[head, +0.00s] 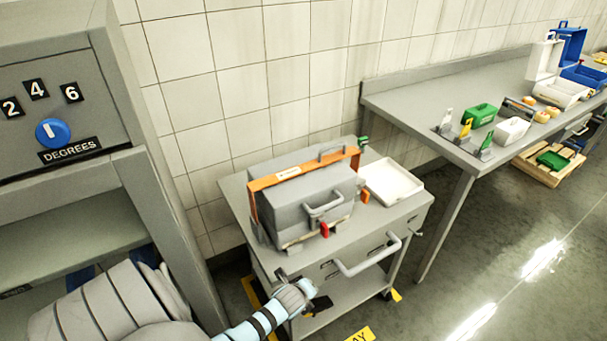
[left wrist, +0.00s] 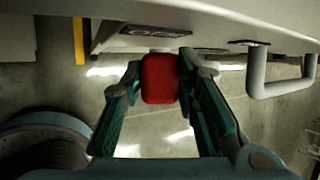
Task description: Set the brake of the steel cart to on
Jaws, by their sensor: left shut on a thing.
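The steel cart (head: 372,222) stands by the tiled wall in the head view, with a grey case on its top. My left gripper (head: 298,297) is at the cart's near left corner, below the top. In the left wrist view my left gripper (left wrist: 158,92) is shut on a red brake handle (left wrist: 159,76), which sits between the two green fingers under the cart's edge. A dark label (left wrist: 155,32) is just above it, too skewed to read surely. The red handle is hidden in the head view. My right gripper is out of view.
The cart's bar handle (head: 365,262) sticks out to the right of my gripper. A grey case (head: 300,190) with an orange band and a white tray (head: 392,184) are on the cart. A grey cabinet (head: 60,110) stands close on the left.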

